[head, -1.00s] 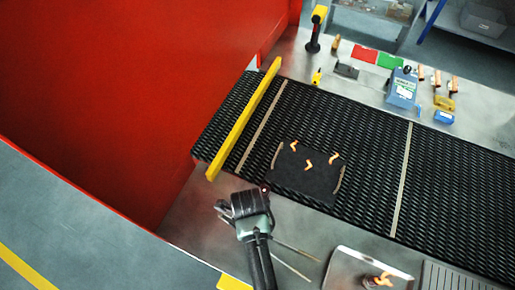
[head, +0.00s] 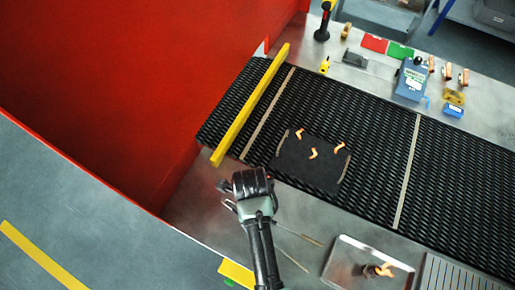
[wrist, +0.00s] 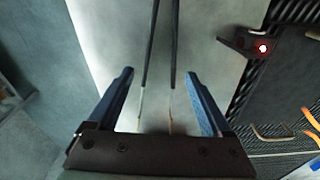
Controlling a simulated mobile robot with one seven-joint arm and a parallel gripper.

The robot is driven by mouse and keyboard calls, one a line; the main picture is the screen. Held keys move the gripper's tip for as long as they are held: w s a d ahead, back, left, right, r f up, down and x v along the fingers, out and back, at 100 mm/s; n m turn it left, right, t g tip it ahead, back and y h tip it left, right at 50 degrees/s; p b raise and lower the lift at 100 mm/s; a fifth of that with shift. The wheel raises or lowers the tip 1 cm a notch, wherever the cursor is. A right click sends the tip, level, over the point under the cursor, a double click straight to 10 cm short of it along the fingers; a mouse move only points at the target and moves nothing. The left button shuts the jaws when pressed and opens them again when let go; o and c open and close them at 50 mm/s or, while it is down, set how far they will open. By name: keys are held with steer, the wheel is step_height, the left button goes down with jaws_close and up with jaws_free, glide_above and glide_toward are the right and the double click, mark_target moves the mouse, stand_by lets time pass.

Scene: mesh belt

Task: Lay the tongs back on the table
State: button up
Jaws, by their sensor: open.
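The tongs show in the wrist view as two thin dark rods (wrist: 174,45) with paler ends, lying lengthwise between my fingers with a gap on each side. In the head view their two thin arms (head: 297,233) stick out to the right of my arm, spread apart over the bare metal table (head: 205,205). The rest of them is hidden by my gripper and arm. I cannot tell whether they lie flat on the table along their whole length. My gripper (wrist: 160,75) is open around the tongs, with its blue fingers wide apart. In the head view it is near the belt's front edge.
The black mesh belt (head: 375,150) runs behind, with a dark mat (head: 300,172) carrying several orange pieces. A yellow bar (head: 250,105) crosses the belt at the left. A metal tray (head: 345,262) with an orange-topped item stands right of the tongs.

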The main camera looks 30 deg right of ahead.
step_height(320, 180, up, 10)
steer(key=p, duration=0.1)
steer(key=shift+w+a+r, duration=0.15)
steer(key=shift+w+a, duration=0.1)
steer(key=shift+w, duration=0.1)
stand_by(0.4)
